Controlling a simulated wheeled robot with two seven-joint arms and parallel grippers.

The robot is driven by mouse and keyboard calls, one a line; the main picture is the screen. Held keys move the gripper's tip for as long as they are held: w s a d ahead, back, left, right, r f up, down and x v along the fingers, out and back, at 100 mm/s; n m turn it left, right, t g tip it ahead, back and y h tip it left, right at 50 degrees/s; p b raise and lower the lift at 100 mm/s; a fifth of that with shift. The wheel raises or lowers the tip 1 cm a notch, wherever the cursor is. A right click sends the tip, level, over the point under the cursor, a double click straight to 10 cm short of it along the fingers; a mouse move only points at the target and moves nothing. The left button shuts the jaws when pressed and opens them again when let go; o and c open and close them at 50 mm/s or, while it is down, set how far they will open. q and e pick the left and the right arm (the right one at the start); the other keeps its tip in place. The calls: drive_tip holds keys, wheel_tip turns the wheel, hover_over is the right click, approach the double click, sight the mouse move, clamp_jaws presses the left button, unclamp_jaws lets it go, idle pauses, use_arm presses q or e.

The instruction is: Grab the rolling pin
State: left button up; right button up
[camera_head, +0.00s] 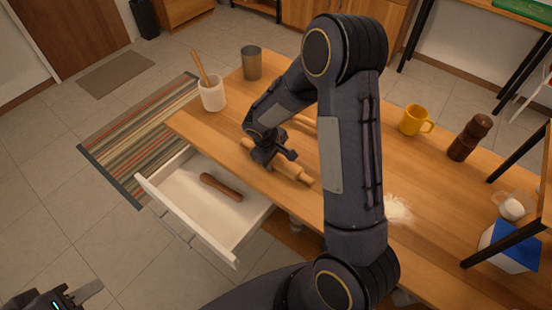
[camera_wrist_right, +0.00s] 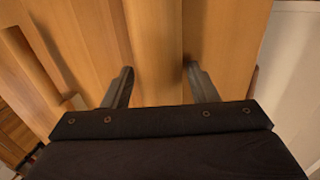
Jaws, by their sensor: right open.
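A light wooden rolling pin (camera_head: 296,172) lies on the table near its front edge, above the open drawer. My right gripper (camera_head: 281,163) is over its middle, partly hiding it. In the right wrist view the pin (camera_wrist_right: 153,50) runs lengthwise between the two open fingers (camera_wrist_right: 158,88), with a gap on either side. A second light wooden rod (camera_head: 304,122) lies behind, mostly hidden by my right arm. My left gripper (camera_head: 78,298) is at the bottom left, away from the table and cut off by the picture edge.
The open white drawer (camera_head: 150,192) holds a dark brown rod (camera_head: 221,187). A white utensil crock (camera_head: 212,96) and a grey cup (camera_head: 251,63) stand at the table's left end. A yellow mug (camera_head: 412,120), brown grinder (camera_head: 468,138) and white powder (camera_head: 397,208) are to the right.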

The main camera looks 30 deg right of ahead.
drive_tip(key=shift+c, duration=0.3)
drive_tip(key=c, duration=0.8)
drive_tip(key=shift+c, duration=0.2)
